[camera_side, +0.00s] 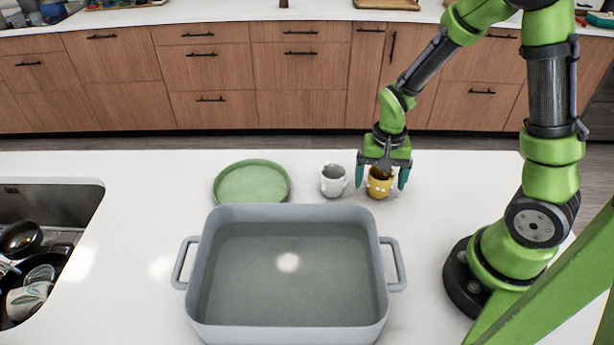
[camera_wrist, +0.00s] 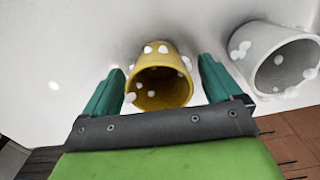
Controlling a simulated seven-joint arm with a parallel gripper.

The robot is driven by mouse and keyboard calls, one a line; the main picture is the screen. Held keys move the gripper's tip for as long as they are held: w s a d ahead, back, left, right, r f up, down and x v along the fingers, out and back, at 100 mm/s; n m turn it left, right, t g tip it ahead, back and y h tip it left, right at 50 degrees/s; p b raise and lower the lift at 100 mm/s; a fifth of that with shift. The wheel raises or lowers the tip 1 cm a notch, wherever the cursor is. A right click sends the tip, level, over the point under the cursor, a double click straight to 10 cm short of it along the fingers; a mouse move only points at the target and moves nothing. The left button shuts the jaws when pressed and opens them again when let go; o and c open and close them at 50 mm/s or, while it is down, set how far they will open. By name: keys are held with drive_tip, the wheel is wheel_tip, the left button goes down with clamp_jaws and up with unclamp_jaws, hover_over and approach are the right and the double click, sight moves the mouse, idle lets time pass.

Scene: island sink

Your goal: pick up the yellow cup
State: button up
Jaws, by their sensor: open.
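The yellow cup (camera_side: 379,185) stands upright on the white island counter, with pale bumps on its side. It also shows in the wrist view (camera_wrist: 160,80), its mouth toward the camera. My gripper (camera_side: 383,181) is open above and around the cup, with one teal finger on each side. Whether a finger touches the cup's far part I cannot tell.
A white cup (camera_side: 333,181) stands close left of the yellow cup. A green plate (camera_side: 251,184) lies further left. A large grey pan (camera_side: 213,330) with handles sits in front. A sink (camera_side: 60,203) with dishes is at the far left. The counter right of the yellow cup is clear.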

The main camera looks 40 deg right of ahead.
drive_tip(key=shift+f, duration=0.3)
drive_tip(key=c, duration=1.1)
drive_tip(key=shift+r, duration=0.15)
